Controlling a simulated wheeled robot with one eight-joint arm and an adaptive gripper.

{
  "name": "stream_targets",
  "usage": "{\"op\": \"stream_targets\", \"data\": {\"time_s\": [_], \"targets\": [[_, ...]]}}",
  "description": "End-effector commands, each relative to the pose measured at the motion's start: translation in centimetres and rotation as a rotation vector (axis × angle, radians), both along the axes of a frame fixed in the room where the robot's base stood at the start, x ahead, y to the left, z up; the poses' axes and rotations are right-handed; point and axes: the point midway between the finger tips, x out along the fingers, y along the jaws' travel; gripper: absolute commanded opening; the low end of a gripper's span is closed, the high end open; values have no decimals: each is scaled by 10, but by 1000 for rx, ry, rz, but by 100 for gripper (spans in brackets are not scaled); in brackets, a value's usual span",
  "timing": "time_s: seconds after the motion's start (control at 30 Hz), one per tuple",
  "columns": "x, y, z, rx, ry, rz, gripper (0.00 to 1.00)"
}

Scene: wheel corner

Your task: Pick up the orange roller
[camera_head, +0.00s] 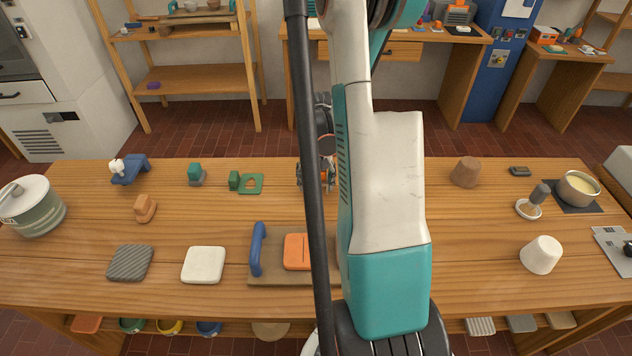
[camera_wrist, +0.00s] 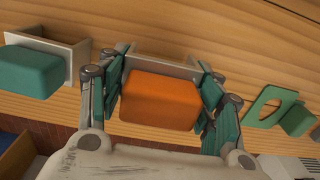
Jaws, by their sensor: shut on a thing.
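The orange roller (camera_wrist: 165,100) shows in the middle of the wrist view as a rounded orange block, with a pale grey plate along its far side. My gripper (camera_wrist: 160,75) has its teal-and-grey fingers on the roller's left and right sides and is shut on it. Whether the roller touches the table or hangs just above it, I cannot tell. In the head view my gripper (camera_head: 317,172) is over the table's back middle, largely hidden by my arm and a dark pole, and the roller is not clearly seen there.
A similar teal block with a grey holder (camera_wrist: 28,72) stands left in the wrist view; green pieces (camera_wrist: 272,110) lie right. On the wooden table (camera_head: 480,225), a board with a blue handle (camera_head: 257,250) is in front. A brown cup (camera_head: 465,172) stands right.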

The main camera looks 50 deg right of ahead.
Motion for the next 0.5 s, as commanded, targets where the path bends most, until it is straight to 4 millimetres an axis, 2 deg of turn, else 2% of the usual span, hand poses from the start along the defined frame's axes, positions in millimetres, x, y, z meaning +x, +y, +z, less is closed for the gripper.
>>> {"op": "stream_targets", "data": {"time_s": [0.5], "targets": [[0, 0, 105, -1, 1, 0, 17]]}}
